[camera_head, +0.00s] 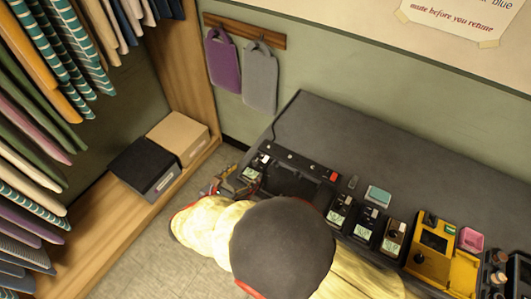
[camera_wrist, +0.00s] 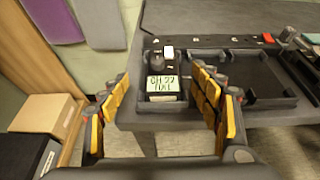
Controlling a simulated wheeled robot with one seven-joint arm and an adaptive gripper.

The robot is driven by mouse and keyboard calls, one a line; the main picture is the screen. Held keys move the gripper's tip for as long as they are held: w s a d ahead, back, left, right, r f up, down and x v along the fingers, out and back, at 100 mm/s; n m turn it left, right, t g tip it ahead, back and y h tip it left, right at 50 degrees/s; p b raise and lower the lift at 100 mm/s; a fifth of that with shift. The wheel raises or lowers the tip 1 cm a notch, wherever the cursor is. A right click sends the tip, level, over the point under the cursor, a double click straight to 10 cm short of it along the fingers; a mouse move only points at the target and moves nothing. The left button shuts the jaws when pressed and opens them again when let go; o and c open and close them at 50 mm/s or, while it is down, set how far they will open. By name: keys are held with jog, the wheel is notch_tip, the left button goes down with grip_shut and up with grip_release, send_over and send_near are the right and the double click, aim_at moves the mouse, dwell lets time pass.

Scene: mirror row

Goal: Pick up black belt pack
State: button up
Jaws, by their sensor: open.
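The black belt pack (camera_wrist: 162,84) stands at the left end of a dark dock on the table's front edge. It has a pale label with handwriting that looks like "CH 22" and a knob and white part on top. My gripper (camera_wrist: 160,80) is open, with one yellow-padded finger to the left of the pack and one to the right. The fingers appear apart from it; how far they reach along it I cannot tell. In the head view my gripper (camera_head: 230,183) is at the table's left front corner, and the pack is hard to make out there.
The dock has an empty recess (camera_wrist: 262,80) to the pack's right. More black packs (camera_head: 366,222) and a yellow device (camera_head: 442,252) stand further right. A teal box (camera_head: 378,195) is behind them. A shelf with boxes (camera_head: 145,168) is left; the table's back (camera_head: 340,130) is bare.

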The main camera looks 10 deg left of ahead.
aim_at(256, 165)
jog(key=shift+b+x, duration=0.35)
jog(key=shift+x, duration=0.85)
jog(key=shift+b+x, duration=0.95)
jog(key=shift+x, duration=1.7)
jog(key=shift+d+r, duration=0.2)
jog(key=c, duration=0.3)
jog(key=c, duration=1)
jog(key=shift+c, duration=0.3)
jog(key=shift+r, duration=0.1)
